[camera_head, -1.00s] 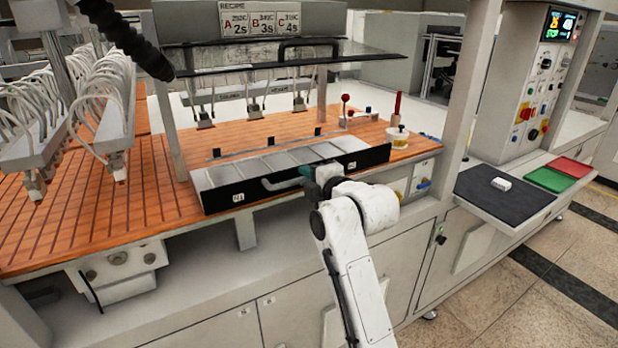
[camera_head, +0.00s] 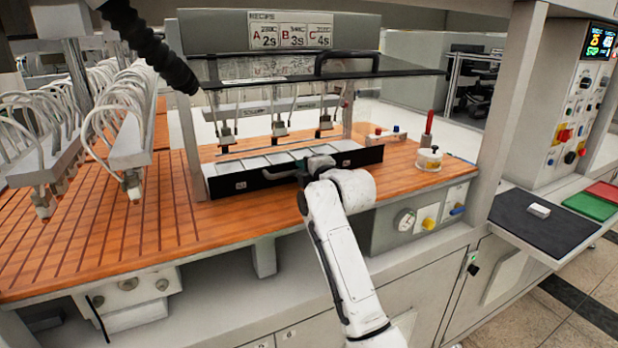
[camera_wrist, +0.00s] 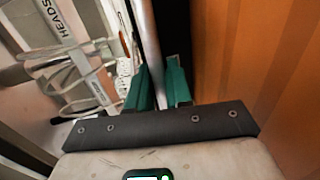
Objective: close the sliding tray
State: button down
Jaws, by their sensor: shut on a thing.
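The sliding tray (camera_head: 225,184) has a black front and pale sections on top. It sits on the orange worktop at the front of the glass-topped station, its back part under the hood. My gripper (camera_head: 301,172) is at the middle of the tray's front, shut on its handle (camera_head: 280,175). In the wrist view the two teal fingers of my gripper (camera_wrist: 160,85) stand either side of the grey handle bar (camera_wrist: 149,40), next to the dark tray front (camera_wrist: 176,35). My arm hides part of the front's right half and the handle's right end.
Heater lamps on stems (camera_head: 279,128) hang behind the tray. A red-handled tool (camera_head: 428,128) and a small pot (camera_head: 429,159) stand to the right. Rows of white hoses (camera_head: 125,140) stand at the left. Bare orange worktop (camera_head: 200,228) lies in front of the tray.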

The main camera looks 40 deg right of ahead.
jog(key=shift+w+d+f, duration=0.1)
jog(key=shift+w, duration=0.15)
jog(key=c, duration=1.2)
grip_release()
jog(key=shift+w+r, duration=0.1)
jog(key=shift+r, duration=0.15)
jog(key=shift+s, duration=0.6)
jog(key=b+v, duration=0.1)
jog(key=v, duration=0.8)
jog(key=shift+s+a+b, duration=0.3)
jog(key=shift+b, duration=0.1)
